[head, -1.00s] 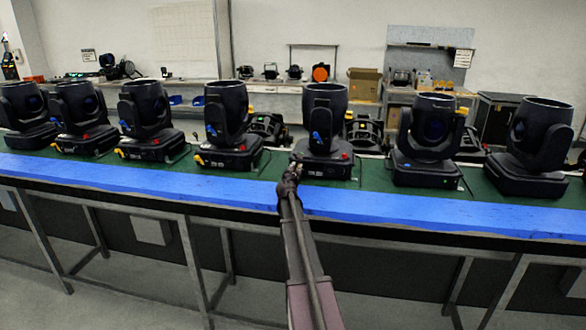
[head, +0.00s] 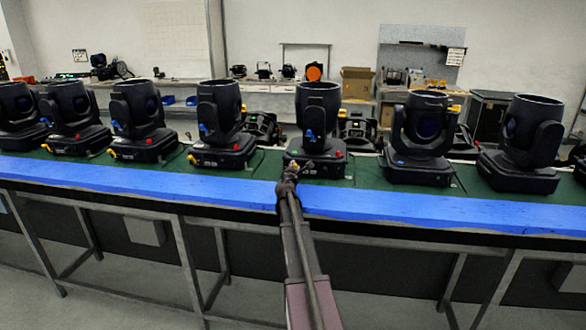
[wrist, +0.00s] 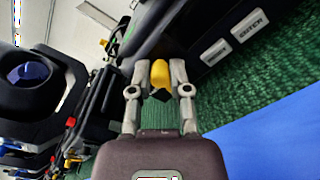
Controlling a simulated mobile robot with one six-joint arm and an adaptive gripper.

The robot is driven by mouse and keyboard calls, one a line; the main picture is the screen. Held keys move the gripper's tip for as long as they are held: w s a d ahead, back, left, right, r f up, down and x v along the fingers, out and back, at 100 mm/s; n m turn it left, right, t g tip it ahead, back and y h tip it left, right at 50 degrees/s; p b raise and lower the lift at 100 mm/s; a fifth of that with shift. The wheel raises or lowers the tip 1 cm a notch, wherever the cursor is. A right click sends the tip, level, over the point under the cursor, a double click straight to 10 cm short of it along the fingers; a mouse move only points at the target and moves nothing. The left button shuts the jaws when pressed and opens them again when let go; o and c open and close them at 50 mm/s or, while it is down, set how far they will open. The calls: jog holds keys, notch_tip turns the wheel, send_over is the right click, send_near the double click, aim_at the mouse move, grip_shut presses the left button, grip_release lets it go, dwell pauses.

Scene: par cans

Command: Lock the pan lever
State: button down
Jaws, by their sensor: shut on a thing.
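A black moving-head lamp (head: 318,105) stands upright at the middle of the bench, a blue lever (head: 309,135) on its yoke. The yellow pan lever (wrist: 160,73) is at the lamp's base, in the upper middle of the wrist view. My gripper (wrist: 160,84) is shut on this lever, with one finger on each side of it. In the head view my gripper (head: 292,168) is at the front left of the lamp's base and hides most of the lever. I cannot tell the lever's exact angle.
Similar lamps stand in a row on both sides, the nearest at left (head: 220,115) and right (head: 422,130). The bench has a green top and a blue front edge (head: 410,205). Two labelled light buttons show on the base (wrist: 215,52) in the wrist view.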

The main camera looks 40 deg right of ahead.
jog(key=shift+d, duration=0.1)
jog(key=c, duration=0.6)
grip_release()
jog(key=shift+w+f, duration=0.1)
jog(key=v, duration=1.2)
